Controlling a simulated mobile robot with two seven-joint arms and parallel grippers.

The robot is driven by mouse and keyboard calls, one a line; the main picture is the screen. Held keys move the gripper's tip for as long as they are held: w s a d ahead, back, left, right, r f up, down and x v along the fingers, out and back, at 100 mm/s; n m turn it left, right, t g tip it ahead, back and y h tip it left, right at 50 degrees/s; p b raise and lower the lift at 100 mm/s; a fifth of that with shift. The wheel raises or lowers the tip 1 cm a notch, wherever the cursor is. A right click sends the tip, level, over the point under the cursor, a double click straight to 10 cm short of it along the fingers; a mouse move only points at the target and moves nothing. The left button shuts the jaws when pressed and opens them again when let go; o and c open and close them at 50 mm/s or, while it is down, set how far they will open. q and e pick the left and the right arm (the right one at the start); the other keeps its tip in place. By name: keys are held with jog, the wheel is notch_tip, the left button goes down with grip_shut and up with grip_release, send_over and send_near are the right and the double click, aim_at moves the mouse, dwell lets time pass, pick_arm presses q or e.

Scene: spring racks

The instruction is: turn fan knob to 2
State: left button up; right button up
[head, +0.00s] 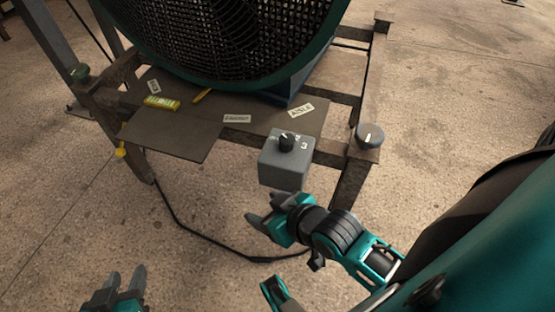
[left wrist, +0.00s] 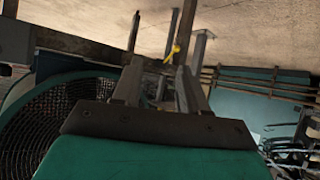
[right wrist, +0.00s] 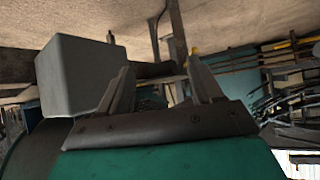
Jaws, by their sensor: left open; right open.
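The fan knob (head: 287,141) is a black dial on top of a grey control box (head: 282,168) at the front edge of the fan stand. White marks, a 3 among them, show beside the knob. The knob's exact setting is too small to read. The large teal fan (head: 215,35) stands behind it. My right gripper (head: 262,222) is open and empty, just below and in front of the box. The grey box (right wrist: 75,75) shows beside its fingers in the right wrist view. My left gripper (head: 125,280) is open and empty at the bottom left, away from the box.
The metal stand (head: 365,110) carries a round grey dial-like piece (head: 370,136) at its right corner. A yellow tool (head: 161,102) and paper labels (head: 301,110) lie on its shelf (head: 180,135). A black cable (head: 190,228) runs along the floor. Open floor lies in front.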

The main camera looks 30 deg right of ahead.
aim_at(290, 139)
jog(key=s+d+r+n+g+h, duration=0.25)
jog(key=d+h, duration=0.25)
jog(key=d, duration=0.7)
jog(key=w+d+r+n+t, duration=0.85)
jog(key=r+n, duration=0.25)
jog(key=n, duration=0.5)
jog(key=s+a+f+n+g+y, duration=0.1)
jog(key=s+f+n+g+y, duration=0.3)
jog(key=n, duration=0.7)
jog(key=s+a+r+n+g+y, duration=0.1)
jog(key=n+g+y, duration=0.1)
jog(key=n+y, duration=0.75)
jog(key=w+a+f, duration=0.1)
jog(key=w+a, duration=0.1)
jog(key=w+a+f+n+h+b, duration=0.1)
jog(key=w+a+f, duration=0.1)
jog(key=w, duration=0.1)
jog(key=w+a+f+n+h, duration=0.1)
jog(key=w+a, duration=0.1)
jog(key=shift+w+a+f+t+h, duration=0.15)
jog(key=shift+w+f+t+h, duration=0.1)
jog(key=shift+w+t, duration=0.05)
pick_arm(q)
jog(key=shift+d+f+b, duration=0.15)
jog(key=shift+f+b, duration=0.15)
jog(key=shift+f, duration=1.05)
pick_arm(e)
jog(key=shift+x, duration=1.05)
jog(key=shift+s, duration=0.1)
